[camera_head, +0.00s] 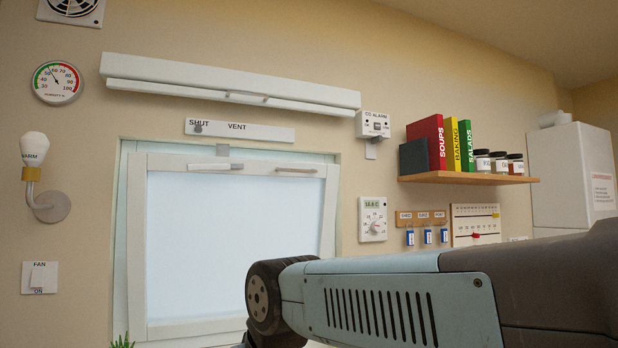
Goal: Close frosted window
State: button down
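The frosted window (230,240) is on the wall at left centre, a pale pane in a white sash. The sash stands off its outer frame (121,215), with a gap along the top and left, and looks tilted inward at the top. A grey bar handle (296,170) is at the top right of the sash, and a white lever (209,167) is at its top left. A small grey catch (222,150) sits on the frame above. My arm crosses the lower right and covers the window's lower right corner. My gripper is not in view.
Above the window are a SHUT/VENT strip (240,130) and a long white vent bar (230,82). To the right are a thermostat (373,219), a wooden shelf (467,177) with books and jars, and key hooks (420,218). A wall lamp (34,158) stands out at left.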

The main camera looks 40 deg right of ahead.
aim_at(194, 238)
jog(key=z, duration=0.05)
jog(key=i, duration=0.95)
jog(key=u, duration=0.1)
